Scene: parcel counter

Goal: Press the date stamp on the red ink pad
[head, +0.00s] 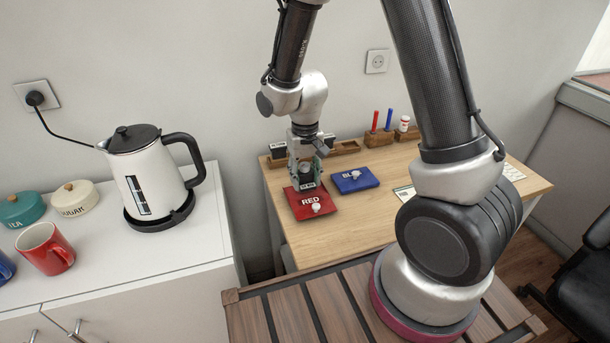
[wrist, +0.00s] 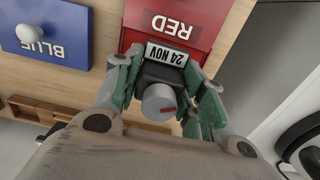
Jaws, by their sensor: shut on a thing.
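The red ink pad (head: 312,206) lies on the wooden table, with a white knob at its front edge and the word RED on its lid. It also shows at the top of the wrist view (wrist: 186,14). My gripper (head: 306,176) is over the rear part of the pad and shut on the date stamp. The stamp (wrist: 158,98) has a dark body, a grey round top with a red mark and a label reading 24 NOV. It sits between the green-padded fingers. Whether its underside touches the pad is hidden.
A blue ink pad (head: 355,180) lies just right of the red one. Behind are a wooden rack (head: 345,148) and a holder with red and blue pens (head: 380,137). A kettle (head: 148,178) stands on the left counter. The table's front left is clear.

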